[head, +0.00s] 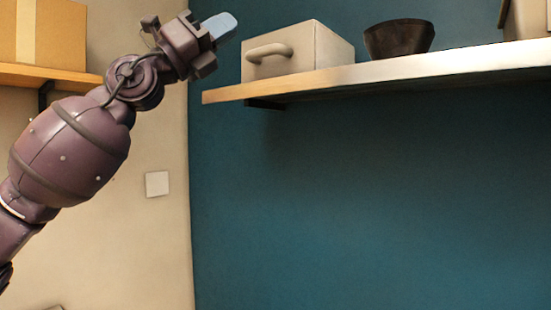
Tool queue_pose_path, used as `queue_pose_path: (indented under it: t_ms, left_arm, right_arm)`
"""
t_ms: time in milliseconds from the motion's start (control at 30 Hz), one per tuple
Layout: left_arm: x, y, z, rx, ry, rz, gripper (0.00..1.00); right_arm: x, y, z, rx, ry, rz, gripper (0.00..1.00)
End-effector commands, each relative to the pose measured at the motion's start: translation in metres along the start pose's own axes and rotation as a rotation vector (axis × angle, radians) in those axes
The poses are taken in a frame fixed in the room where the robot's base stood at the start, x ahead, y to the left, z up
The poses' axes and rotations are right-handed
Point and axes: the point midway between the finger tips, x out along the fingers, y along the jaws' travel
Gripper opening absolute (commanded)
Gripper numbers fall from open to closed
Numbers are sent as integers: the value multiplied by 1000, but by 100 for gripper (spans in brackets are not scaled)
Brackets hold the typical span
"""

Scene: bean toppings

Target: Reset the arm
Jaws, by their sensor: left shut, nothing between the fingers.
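My left arm comes in from the left and reaches up to the right. Its gripper (218,27) is near the top edge of the head view, left of the shelf. The pale fingers are together with nothing between them. The gripper appears apart from the shelf and the box on it. My right gripper does not show.
A wooden shelf (400,75) on the teal wall bears a white box with a handle (320,52) and a dark bowl (399,39). Another shelf (55,78) at the left holds a cardboard box (62,35). The wall area below the right shelf is clear.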

Motion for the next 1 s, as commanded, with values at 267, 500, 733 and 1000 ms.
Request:
queue_pose_path:
  t_ms: [267, 500, 733, 1000]
  left_arm:
    - [-76, 81, -60, -525, -225, 45, 0]
    - [-159, 150, -121, -891, -424, 171, 0]
    - [-250, 198, -190, -1190, -620, 320, 0]
    - [-363, 224, -280, -1483, -859, 497, 0]
  right_arm:
    - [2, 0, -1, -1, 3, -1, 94]
    - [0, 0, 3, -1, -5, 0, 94]
    - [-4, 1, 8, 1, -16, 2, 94]
    - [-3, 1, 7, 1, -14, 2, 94]
